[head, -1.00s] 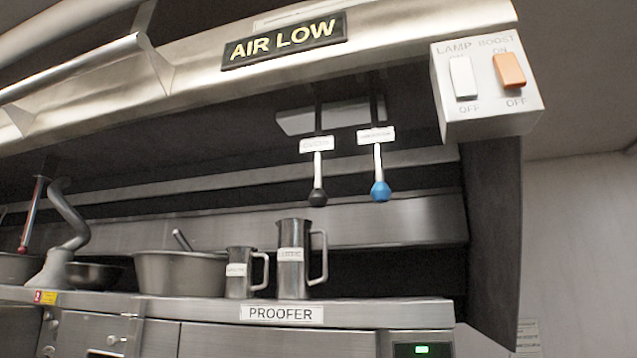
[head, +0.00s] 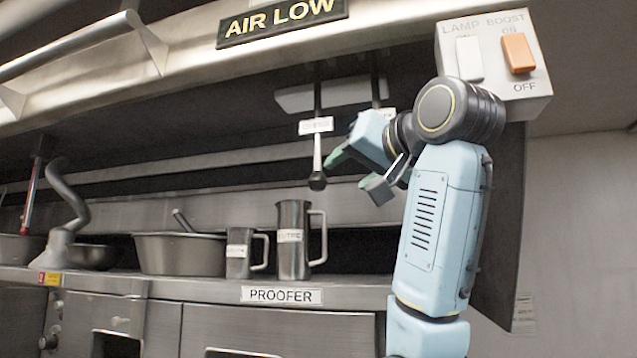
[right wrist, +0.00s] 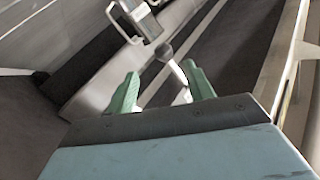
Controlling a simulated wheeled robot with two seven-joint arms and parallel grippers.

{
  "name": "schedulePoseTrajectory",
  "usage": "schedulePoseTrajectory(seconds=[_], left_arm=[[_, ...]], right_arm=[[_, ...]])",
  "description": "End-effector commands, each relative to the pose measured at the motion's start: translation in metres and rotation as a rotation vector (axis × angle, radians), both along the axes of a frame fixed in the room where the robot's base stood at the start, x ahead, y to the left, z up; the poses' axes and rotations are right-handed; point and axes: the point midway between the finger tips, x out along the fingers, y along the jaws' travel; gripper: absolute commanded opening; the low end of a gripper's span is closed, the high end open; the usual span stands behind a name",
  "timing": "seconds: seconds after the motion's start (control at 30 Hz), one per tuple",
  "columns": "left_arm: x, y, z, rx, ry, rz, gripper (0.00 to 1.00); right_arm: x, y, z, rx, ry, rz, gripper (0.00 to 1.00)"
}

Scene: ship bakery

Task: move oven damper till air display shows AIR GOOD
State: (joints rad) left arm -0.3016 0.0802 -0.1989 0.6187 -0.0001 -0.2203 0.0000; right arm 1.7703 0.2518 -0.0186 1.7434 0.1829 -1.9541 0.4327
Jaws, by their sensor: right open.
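The air display (head: 282,20) on the hood edge reads AIR LOW. Under the hood hangs a lever with a black knob (head: 317,182); its small label (head: 315,125) is too blurred to read. A second lever hangs to its right, mostly hidden behind my gripper, its blue knob out of sight. My right gripper (head: 353,172) is open, its green fingers pointing left toward the black-knobbed lever. In the right wrist view, a grey-looking knob (right wrist: 165,52) and its shaft show between and beyond the open fingers (right wrist: 162,85); I cannot tell if they touch. My left gripper is not in view.
A switch box (head: 495,92) with a white and an orange switch is close above my right arm. Metal jugs (head: 293,262) and a large bowl (head: 180,253) stand on the proofer top below. The hood edge runs above.

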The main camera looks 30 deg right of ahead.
Motion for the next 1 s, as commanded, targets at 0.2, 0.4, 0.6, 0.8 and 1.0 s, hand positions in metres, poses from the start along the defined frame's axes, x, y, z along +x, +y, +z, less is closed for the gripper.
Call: schedulePoseTrajectory(seconds=[0.2, 0.4, 0.6, 0.8, 1.0], left_arm=[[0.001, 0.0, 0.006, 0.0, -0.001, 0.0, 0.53], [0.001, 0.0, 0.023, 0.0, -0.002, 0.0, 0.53], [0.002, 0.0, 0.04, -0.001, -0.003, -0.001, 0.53], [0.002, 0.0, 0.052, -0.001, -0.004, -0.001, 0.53], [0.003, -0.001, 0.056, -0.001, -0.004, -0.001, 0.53]], right_arm=[[0.002, -0.003, 0.013, 0.012, -0.016, 0.002, 0.52], [0.04, -0.005, 0.014, 0.011, -0.012, 0.002, 0.52], [0.082, -0.009, 0.014, 0.01, -0.013, 0.002, 0.52], [0.112, -0.011, 0.013, 0.01, -0.016, 0.002, 0.52], [0.123, -0.012, 0.012, 0.01, -0.018, 0.001, 0.52]])
